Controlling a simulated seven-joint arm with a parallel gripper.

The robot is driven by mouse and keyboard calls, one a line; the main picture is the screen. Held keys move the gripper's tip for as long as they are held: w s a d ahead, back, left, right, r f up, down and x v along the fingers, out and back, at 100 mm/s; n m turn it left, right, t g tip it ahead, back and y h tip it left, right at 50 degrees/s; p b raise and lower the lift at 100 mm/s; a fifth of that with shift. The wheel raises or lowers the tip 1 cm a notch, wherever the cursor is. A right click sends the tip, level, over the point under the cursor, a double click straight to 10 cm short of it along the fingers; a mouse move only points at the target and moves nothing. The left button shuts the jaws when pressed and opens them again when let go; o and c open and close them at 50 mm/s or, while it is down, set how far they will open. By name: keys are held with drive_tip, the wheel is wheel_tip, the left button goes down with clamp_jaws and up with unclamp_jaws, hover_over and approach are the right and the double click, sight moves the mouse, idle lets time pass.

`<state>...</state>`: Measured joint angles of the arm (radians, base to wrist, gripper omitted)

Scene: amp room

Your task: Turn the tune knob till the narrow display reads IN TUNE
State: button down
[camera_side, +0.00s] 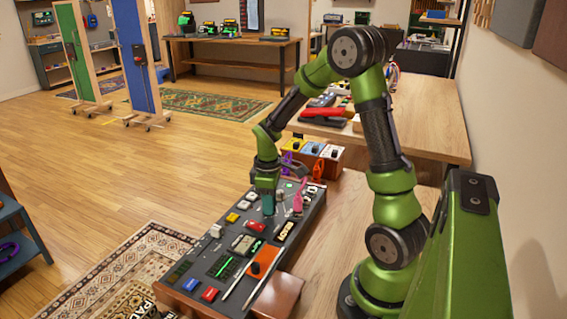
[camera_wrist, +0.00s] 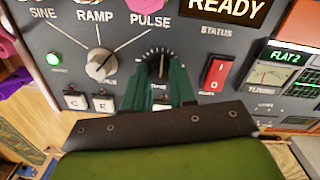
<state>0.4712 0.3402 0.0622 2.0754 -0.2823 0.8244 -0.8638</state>
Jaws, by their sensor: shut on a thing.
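The tune knob (camera_wrist: 157,60) is a small dark knob with a pale pointer and a ring of tick marks, in the middle of the wrist view. The label below it is mostly hidden by my fingers. My gripper (camera_wrist: 160,67) has its two green fingers on either side of the knob and is shut on it. The narrow display (camera_wrist: 286,55) at the right reads FLAT 2 in green. A needle meter (camera_wrist: 267,75) marked TUNING is below it. In the side view my gripper (camera_side: 268,205) is down on the control panel (camera_side: 182,274), hiding the knob.
A large selector knob (camera_wrist: 99,63) with SINE, RAMP and PULSE marks is left of my fingers. A red rocker switch (camera_wrist: 215,74) is close on the right. A READY display (camera_wrist: 226,9) is above. Pale push buttons (camera_wrist: 103,103) are at lower left.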

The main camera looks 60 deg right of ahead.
drive_tip(key=shift+a+m, duration=0.1)
drive_tip(key=shift+m, duration=2.8)
drive_tip(key=c, duration=0.9)
unclamp_jaws()
drive_tip(key=shift+r, duration=0.1)
drive_tip(key=r, duration=1.6)
drive_tip(key=shift+w+a+r, duration=0.1)
drive_tip(key=shift+a+r, duration=0.1)
drive_tip(key=shift+r, duration=0.15)
